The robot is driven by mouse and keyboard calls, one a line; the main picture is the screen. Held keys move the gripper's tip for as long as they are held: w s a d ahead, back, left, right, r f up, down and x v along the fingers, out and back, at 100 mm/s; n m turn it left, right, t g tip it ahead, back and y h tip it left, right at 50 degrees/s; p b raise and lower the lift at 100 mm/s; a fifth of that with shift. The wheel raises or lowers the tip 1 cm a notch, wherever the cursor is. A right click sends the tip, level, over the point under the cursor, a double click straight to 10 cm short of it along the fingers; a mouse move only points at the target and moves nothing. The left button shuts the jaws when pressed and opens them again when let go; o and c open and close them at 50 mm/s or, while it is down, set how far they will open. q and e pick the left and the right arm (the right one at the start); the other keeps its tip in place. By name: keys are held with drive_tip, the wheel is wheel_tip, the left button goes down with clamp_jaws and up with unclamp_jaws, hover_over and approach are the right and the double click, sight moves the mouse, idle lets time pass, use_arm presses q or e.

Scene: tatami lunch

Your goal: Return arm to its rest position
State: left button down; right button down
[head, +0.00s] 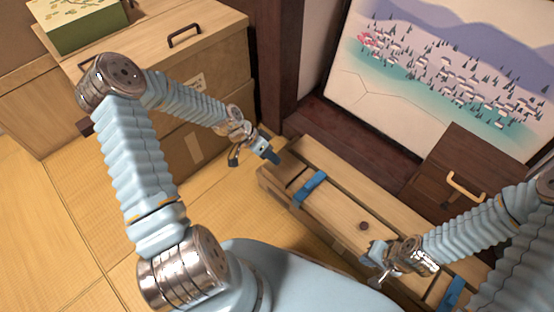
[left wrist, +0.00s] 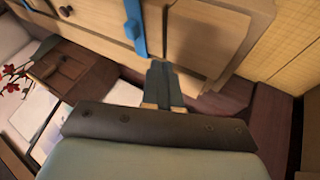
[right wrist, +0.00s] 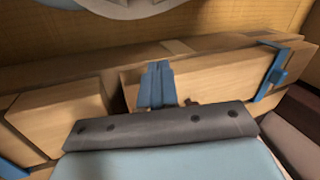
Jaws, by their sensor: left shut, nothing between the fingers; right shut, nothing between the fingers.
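My right gripper (head: 374,262) is over the front part of the same box, to the right. In the right wrist view its blue fingers (right wrist: 157,84) are together with nothing between them, in front of the pale wood. I cannot tell how far they are from the box.
The long wooden box (head: 340,205) with blue straps (head: 310,188) lies below both grippers. A dark wooden drawer box (head: 455,170) stands behind it. Wooden cabinets (head: 215,70) and a green box (head: 80,22) are at the upper left. A landscape picture (head: 450,75) leans behind. Tatami floor (head: 45,225) is clear at left.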

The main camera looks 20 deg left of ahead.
idle(0.4)
use_arm(q)
drive_tip(key=s+d+n+g+y+p, duration=0.1)
drive_tip(key=s+d+n+p, duration=0.5)
drive_tip(key=s+d, duration=0.7)
drive_tip(key=s+n+y, duration=0.1)
drive_tip(key=s, duration=0.2)
drive_tip(key=shift+s+f+g+y, duration=0.35)
drive_tip(key=shift+f+g+y, duration=0.05)
